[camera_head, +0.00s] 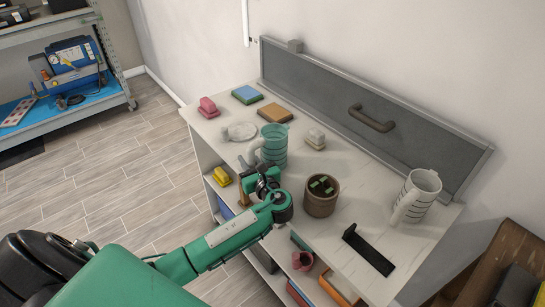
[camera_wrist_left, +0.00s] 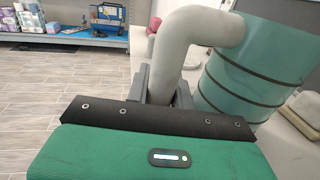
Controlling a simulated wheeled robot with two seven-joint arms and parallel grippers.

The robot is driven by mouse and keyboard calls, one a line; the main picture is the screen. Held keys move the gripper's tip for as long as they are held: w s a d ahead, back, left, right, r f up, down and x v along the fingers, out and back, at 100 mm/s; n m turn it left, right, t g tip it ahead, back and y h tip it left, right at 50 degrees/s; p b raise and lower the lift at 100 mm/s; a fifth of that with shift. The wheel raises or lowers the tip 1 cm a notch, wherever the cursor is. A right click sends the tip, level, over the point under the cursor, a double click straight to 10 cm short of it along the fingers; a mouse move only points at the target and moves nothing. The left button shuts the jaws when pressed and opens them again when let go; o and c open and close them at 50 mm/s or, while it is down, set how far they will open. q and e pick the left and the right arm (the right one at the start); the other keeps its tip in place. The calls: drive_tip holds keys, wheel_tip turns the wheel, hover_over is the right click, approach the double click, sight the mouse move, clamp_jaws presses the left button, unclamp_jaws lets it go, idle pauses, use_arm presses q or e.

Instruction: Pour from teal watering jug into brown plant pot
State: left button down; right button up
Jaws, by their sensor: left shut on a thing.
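The teal watering jug (camera_head: 274,150) with dark bands stands upright near the middle of the white rack top. My left gripper (camera_head: 257,170) is shut on its pale grey handle. In the left wrist view, the fingers (camera_wrist_left: 164,90) close around the lower handle, and the jug's banded body (camera_wrist_left: 250,65) is on the right. I cannot tell whether its base touches the top. The brown plant pot (camera_head: 320,205), with small green sprouts in dark soil, stands on the top, to the right of and nearer than the jug. My right gripper is not in view.
A white banded jug (camera_head: 417,197) and a black bracket (camera_head: 368,250) stand right of the pot. A pale dish (camera_head: 243,131), sponges and pink, brown and white items lie behind and left. A grey raised panel (camera_head: 370,125) borders the back.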

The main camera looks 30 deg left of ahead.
use_arm(q)
drive_tip(key=shift+r, duration=0.1)
wheel_tip(320, 180, up, 20)
idle(0.5)
drive_tip(key=c, duration=1.7)
unclamp_jaws()
drive_tip(key=shift+c, duration=0.2)
clamp_jaws()
